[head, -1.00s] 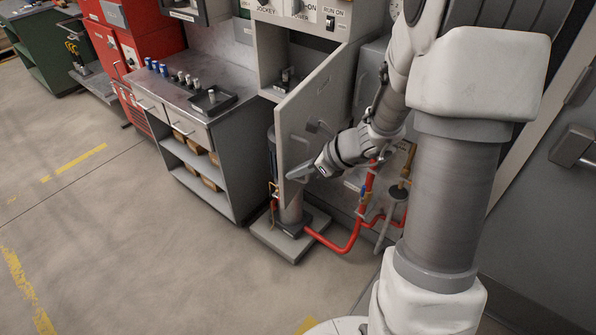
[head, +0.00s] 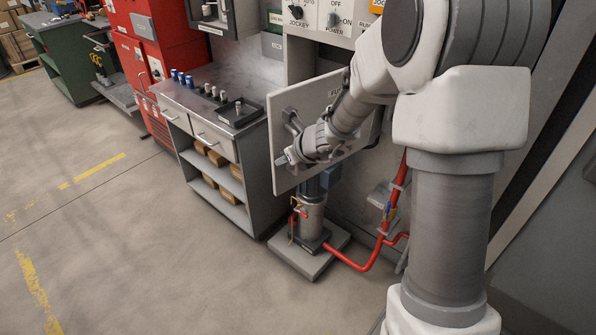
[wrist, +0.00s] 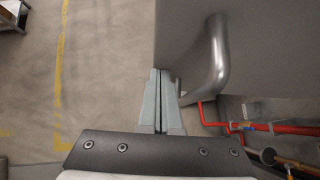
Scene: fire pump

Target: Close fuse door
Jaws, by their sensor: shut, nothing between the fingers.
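The fuse door (head: 292,103) is a light grey panel standing open, swung out from the cabinet below the control panel. Its grey bar handle is on the face toward me, near the free edge. My gripper (head: 283,160) is shut and empty, in front of this face near the free edge and beside the handle. In the wrist view, the shut fingers (wrist: 161,88) point along the door face (wrist: 262,45), next to the curved metal handle (wrist: 219,58). Whether the fingers touch the door is unclear. My arm hides part of the door and its hinge side.
A workbench (head: 225,140) with drawers and shelved boxes stands left of the door. A pump (head: 312,217) with red pipes (head: 360,265) sits below it. The control panel (head: 335,18) is above. Open floor lies at front left.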

